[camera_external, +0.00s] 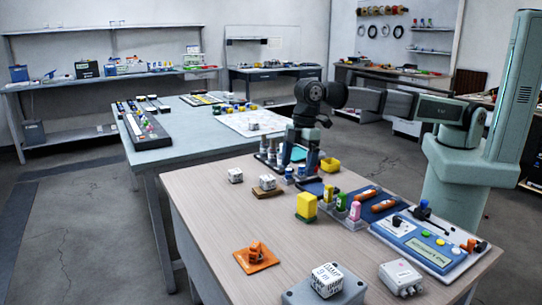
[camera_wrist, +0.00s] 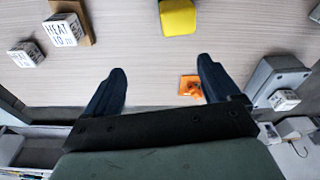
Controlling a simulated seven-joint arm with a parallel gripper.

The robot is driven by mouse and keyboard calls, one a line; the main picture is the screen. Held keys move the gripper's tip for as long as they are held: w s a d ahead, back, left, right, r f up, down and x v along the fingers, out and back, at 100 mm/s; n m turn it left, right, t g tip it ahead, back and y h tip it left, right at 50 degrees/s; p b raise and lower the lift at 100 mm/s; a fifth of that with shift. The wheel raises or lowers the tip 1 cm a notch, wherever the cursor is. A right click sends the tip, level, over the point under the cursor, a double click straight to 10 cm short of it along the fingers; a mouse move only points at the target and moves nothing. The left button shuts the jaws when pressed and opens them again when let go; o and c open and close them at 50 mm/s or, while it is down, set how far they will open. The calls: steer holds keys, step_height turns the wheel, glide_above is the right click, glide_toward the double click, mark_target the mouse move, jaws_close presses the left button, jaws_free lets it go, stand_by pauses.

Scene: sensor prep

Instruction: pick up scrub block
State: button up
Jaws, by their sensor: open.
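The likely scrub block is a yellow block (camera_external: 306,206), upright on the wooden table near its middle. It also shows at the top of the wrist view (camera_wrist: 178,17), cut by the frame edge. My gripper (camera_wrist: 161,68) is open with nothing between its fingers; the yellow block lies beyond the fingertips, apart from them. In the external view my gripper (camera_external: 299,162) hangs over the far part of the table, behind the yellow block, and its fingertips are hard to make out.
An orange pad with an orange part (camera_external: 256,260) lies at front left. White labelled cubes (camera_external: 235,175) stand at far left, one on a wooden board. A grey box (camera_external: 300,295) carries another cube. Green and pink bottles (camera_external: 354,212), a blue tray (camera_external: 375,212) and a control panel (camera_external: 425,243) crowd the right.

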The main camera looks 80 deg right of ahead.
mark_target(307, 196)
steer(key=shift+s+a+f+g+h, duration=0.1)
steer(key=shift+s+a+g+h, duration=0.15)
steer(key=shift+s+a, duration=0.25)
steer(key=shift+s+a+f+g+h, duration=0.1)
steer(key=shift+s+a+g+h, duration=0.2)
steer(key=shift+s, duration=0.4)
steer(key=shift+s+f, duration=0.1)
steer(key=shift+s, duration=0.15)
steer(key=shift+f, duration=0.35)
step_height(307, 196, down, 8)
steer(key=shift+r, duration=0.15)
steer(key=shift+s+d+f, duration=0.15)
steer(key=shift+f, duration=0.5)
steer(key=shift+d+f, duration=0.2)
steer(key=shift+f, duration=1.75)
steer(key=c, duration=1.2)
